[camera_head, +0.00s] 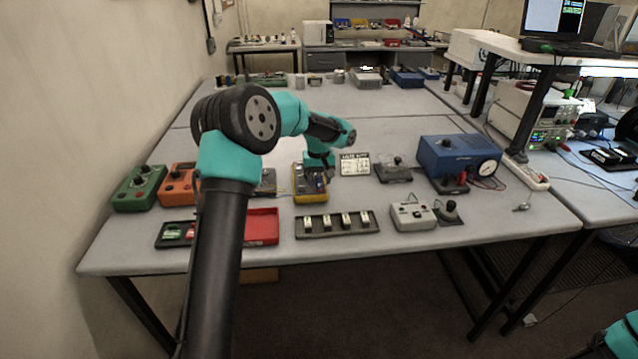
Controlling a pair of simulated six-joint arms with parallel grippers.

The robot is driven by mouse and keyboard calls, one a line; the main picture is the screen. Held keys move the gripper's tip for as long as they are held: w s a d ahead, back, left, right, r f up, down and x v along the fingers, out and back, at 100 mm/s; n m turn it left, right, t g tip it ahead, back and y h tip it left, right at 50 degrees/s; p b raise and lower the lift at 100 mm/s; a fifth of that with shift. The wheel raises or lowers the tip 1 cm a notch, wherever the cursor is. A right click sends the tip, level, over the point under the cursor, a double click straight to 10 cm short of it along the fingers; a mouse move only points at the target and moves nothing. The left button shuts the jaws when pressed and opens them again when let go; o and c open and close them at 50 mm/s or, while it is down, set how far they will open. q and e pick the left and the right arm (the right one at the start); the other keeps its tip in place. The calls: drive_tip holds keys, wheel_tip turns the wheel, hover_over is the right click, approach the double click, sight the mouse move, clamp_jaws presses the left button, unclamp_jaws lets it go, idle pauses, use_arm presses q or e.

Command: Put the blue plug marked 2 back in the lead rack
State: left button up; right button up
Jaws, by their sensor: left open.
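My left gripper (320,177) is open. It points down over a small yellow-edged box (309,196), which holds small coloured parts partly hidden by the fingers. A bluish spot shows there, but I cannot tell whether it is the blue plug, and no mark 2 can be read. A long dark rack (312,233) with several pale marked pieces in a row lies nearer the front edge; I cannot tell for certain that it is the lead rack. My right gripper is out of view; only part of my right arm shows at the bottom right.
A red tray (262,226), a green box (140,187) and an orange box (178,184) stand to the left. A grey box (412,217), a blue gauge unit (456,157) and a printed card (355,164) stand to the right.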

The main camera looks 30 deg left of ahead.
sight(319, 177)
use_arm(q)
drive_tip(key=shift+f, duration=0.7)
drive_tip(key=shift+c, duration=0.4)
clamp_jaws()
idle(0.3)
drive_tip(key=shift+r, duration=0.1)
drive_tip(key=shift+r, duration=2.9)
